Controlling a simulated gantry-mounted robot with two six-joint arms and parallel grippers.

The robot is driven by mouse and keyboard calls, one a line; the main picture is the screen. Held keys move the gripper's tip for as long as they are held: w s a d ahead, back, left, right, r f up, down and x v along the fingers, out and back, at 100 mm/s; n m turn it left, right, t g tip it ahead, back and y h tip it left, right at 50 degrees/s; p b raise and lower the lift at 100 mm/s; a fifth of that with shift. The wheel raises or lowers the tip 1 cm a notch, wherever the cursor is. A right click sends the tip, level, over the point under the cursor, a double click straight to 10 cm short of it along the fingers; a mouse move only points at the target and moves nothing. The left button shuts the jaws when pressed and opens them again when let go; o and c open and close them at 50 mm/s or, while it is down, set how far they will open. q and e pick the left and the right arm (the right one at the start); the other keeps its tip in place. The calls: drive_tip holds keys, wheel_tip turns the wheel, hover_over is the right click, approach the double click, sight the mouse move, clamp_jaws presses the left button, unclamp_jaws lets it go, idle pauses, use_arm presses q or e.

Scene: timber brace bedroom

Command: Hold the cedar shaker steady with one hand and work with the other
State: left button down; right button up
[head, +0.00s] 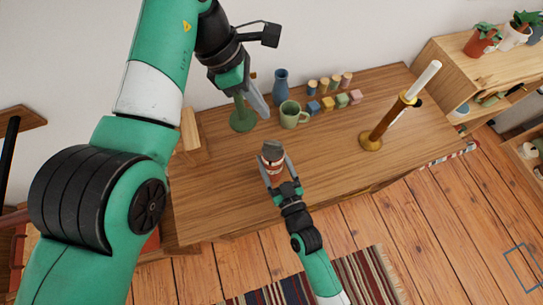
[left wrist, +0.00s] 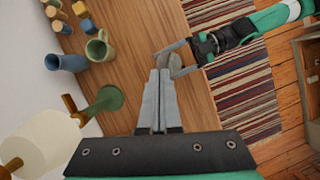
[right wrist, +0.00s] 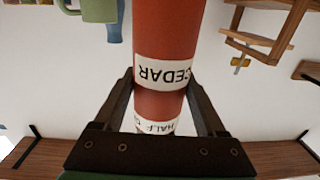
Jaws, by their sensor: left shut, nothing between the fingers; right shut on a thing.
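The cedar shaker (head: 270,161) stands upright near the front of the wooden table (head: 330,146), with a grey top and red-brown body. In the right wrist view the shaker (right wrist: 168,35) shows a white label reading CEDAR upside down, and a second label partly reading HALF. My right gripper (head: 277,172) is shut on the shaker, one finger on each side. My left gripper (head: 262,108) is above the table, behind the shaker and apart from it. In the left wrist view its fingers (left wrist: 157,80) are together and empty, hiding part of the shaker.
A green mug (head: 291,115), blue vase (head: 281,84) and green-based lamp (head: 242,119) stand near my left gripper. Several small coloured blocks (head: 341,100) sit at the back. A brass candlestick (head: 384,124) with a white candle stands right. The table's middle right is clear.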

use_arm(q)
wheel_tip(320, 180, up, 4)
drive_tip(key=w+d+n+t+h, duration=0.2)
drive_tip(key=d, duration=0.1)
drive_tip(key=n+t+h, duration=0.6)
drive_tip(key=n+h, duration=0.4)
drive_tip(key=n, duration=0.7)
hover_over(271, 162)
drive_tip(key=a, duration=0.4)
wheel_tip(271, 162, down, 6)
drive_tip(key=s+a+f+n+t+y, duration=0.25)
drive_tip(key=s+a+f+n, duration=0.25)
drive_tip(key=s+f, duration=0.5)
drive_tip(key=shift+h, duration=0.45)
drive_tip(key=shift+w+d+f, duration=0.1)
drive_tip(key=shift+w+d, duration=2.15)
drive_tip(key=shift+w, duration=0.25)
drive_tip(key=shift+w+d, duration=2.25)
drive_tip(key=shift+w, duration=0.25)
